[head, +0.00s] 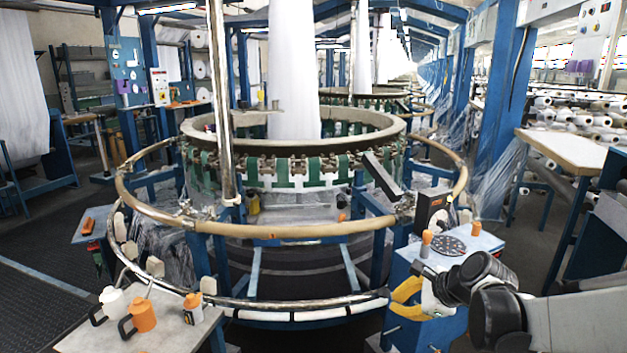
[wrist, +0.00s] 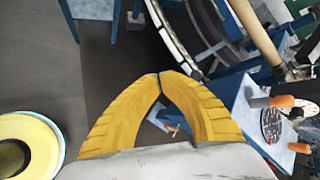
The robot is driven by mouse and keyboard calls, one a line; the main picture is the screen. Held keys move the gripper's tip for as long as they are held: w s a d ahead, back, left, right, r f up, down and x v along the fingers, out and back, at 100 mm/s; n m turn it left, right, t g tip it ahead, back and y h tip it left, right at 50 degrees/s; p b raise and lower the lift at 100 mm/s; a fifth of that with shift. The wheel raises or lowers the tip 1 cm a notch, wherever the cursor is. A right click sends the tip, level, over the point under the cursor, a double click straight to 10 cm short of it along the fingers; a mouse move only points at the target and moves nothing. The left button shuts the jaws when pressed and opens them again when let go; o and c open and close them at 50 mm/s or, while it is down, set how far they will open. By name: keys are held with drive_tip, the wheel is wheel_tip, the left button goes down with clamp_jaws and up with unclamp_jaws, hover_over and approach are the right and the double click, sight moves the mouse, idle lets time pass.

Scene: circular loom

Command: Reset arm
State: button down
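My gripper (head: 392,301) is at the lower right in the head view, in front of the blue cabinet by the loom. In the wrist view its two yellow fingers (wrist: 160,75) curve inward and their tips meet. I see nothing held between them. My arm reaches in from the right edge of the head view. The circular loom (head: 290,231) stands in the middle, with a round rail around it.
The blue cabinet (head: 440,328) carries orange-topped items and a dark perforated disc (head: 447,246). Dark floor (head: 45,235) is open at left.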

drive_tip(key=s+r+n+h, duration=0.2)
drive_tip(key=s+n, duration=0.8)
drive_tip(key=s, duration=0.2)
drive_tip(key=s+a+r+n+h, duration=0.1)
drive_tip(key=s+r+n+h, duration=0.1)
drive_tip(key=s+n, duration=0.8)
drive_tip(key=shift+s+r+h, duration=0.4)
drive_tip(key=shift+s+r, duration=0.2)
drive_tip(key=shift+s, duration=0.6)
